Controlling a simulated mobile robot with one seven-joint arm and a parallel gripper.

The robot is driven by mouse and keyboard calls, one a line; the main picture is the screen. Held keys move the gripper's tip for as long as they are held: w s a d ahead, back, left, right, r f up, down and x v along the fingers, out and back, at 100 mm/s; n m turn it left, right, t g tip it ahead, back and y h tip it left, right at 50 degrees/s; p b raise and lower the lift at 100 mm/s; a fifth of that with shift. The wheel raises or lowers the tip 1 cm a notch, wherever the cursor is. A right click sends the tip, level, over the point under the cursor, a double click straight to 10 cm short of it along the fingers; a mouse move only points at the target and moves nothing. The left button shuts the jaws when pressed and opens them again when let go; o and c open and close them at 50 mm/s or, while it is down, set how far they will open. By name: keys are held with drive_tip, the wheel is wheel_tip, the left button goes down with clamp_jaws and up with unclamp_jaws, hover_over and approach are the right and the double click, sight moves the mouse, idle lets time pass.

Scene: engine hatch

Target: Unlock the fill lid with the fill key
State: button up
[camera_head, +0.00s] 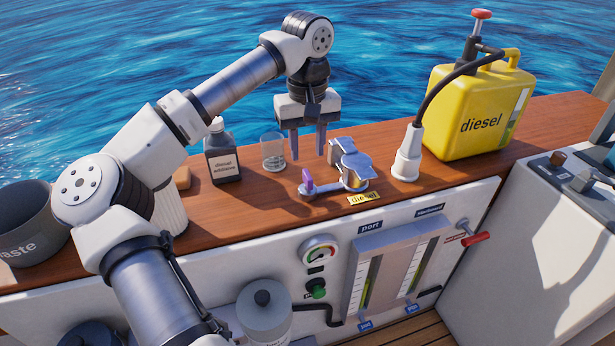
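The silver fill lid (353,163) is part of a metal fitting on the wooden ledge, above a yellow "diesel" label (363,199). It looks tilted up; I cannot tell whether it is locked. A small purple piece, which looks like the fill key (307,180), stands upright at the fitting's left end. I cannot tell whether it sits in a keyhole. My gripper (307,152) points down just above and behind the purple piece. Its two fingers are apart with nothing visible between them.
A clear glass (272,151) and a grey bottle (222,156) stand left of my gripper. A white nozzle (407,156) with a black hose and a yellow diesel can (480,110) stand right. A waste bin (28,225) is far left. Gauges line the panel below.

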sight(307, 174)
wheel_tip(307, 174, down, 8)
drive_tip(key=shift+c, duration=0.2)
clamp_jaws()
